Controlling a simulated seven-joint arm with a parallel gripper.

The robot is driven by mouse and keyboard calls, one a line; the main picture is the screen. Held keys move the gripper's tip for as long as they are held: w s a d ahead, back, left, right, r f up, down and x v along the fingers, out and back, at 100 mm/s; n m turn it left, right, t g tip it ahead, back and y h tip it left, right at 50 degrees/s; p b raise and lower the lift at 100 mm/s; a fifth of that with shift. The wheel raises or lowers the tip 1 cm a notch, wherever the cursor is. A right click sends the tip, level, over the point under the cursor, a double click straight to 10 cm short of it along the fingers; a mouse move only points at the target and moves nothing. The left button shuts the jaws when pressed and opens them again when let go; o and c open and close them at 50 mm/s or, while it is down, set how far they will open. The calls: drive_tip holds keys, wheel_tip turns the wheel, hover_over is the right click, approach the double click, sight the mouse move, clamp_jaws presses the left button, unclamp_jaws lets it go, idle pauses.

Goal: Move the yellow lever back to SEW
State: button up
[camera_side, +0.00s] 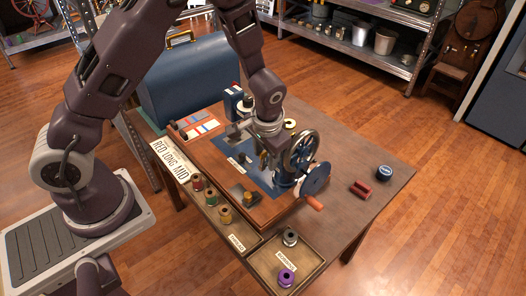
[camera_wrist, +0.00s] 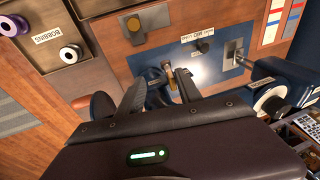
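A short brass-yellow lever (camera_wrist: 169,73) sticks up from the blue bed of the sewing machine in the wrist view. My gripper (camera_wrist: 162,82) is open, with its two dark fingers apart and the lever showing between and just beyond their tips. I cannot tell if either finger touches it. A small white label (camera_wrist: 196,39) lies on the blue plate, too small to read, so I cannot tell the lever's setting. In the side view my gripper (camera_side: 268,147) is low over the sewing machine (camera_side: 287,176), and the lever is not clearly visible there.
The handwheel (camera_side: 303,150) and an orange-handled crank (camera_side: 314,203) stand close to the right of my gripper. Trays of thread spools (camera_side: 211,198) and bobbins (camera_side: 286,278) lie in front. A blue case (camera_side: 190,80) stands behind. The table's right side holds a red item (camera_side: 360,190).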

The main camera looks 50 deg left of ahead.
drive_tip(key=shift+d+f, duration=0.2)
drive_tip(key=shift+d, duration=0.25)
drive_tip(key=shift+w+a, duration=0.1)
drive_tip(key=shift+w+a+r, duration=0.2)
drive_tip(key=shift+a+r, duration=0.1)
drive_tip(key=shift+a, duration=0.25)
drive_tip(key=v, duration=0.8)
drive_tip(key=shift+s, duration=0.2)
idle(0.3)
